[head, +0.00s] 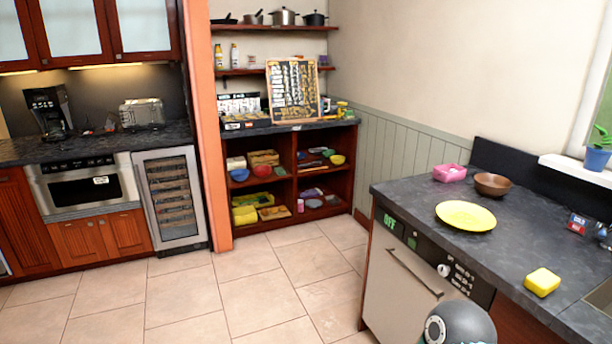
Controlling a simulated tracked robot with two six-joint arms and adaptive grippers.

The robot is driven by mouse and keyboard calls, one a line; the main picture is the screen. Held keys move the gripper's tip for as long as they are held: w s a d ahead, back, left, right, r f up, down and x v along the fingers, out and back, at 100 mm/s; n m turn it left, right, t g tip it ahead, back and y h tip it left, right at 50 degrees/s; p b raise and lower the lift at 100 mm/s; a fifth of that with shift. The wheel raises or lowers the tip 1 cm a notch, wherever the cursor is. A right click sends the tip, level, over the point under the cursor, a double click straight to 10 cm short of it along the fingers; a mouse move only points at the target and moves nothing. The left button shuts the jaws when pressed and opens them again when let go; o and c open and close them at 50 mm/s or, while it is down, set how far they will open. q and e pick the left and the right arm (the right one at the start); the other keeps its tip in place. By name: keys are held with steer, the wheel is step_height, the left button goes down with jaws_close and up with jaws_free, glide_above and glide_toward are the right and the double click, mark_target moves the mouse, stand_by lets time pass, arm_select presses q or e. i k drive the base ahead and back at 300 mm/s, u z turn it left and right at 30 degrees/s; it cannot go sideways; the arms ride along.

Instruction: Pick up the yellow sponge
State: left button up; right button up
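A small yellow block that looks like the sponge (542,282) lies on the dark countertop (410,192) at the right, near the counter's front edge and beside the sink. Its top and front sides are in plain view, and nothing touches it from above. Neither of my grippers is in view. A dark grey rounded part at the bottom edge, in front of the dishwasher, seems to be a piece of my arm.
A yellow plate (466,215), a brown bowl (493,184) and a pink container (450,173) stand farther back on the counter. A sink (600,297) is at the right edge. A dishwasher (405,290) is below the counter. The tiled floor (200,300) is clear.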

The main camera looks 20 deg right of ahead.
mark_target(541, 282)
steer(key=z, duration=0.5)
steer(key=i, duration=1.1)
steer(key=z, duration=1.1)
steer(key=i, duration=0.3)
steer(key=k, duration=0.85)
steer(key=z, duration=0.15)
steer(key=i, duration=0.65)
steer(key=z, duration=0.05)
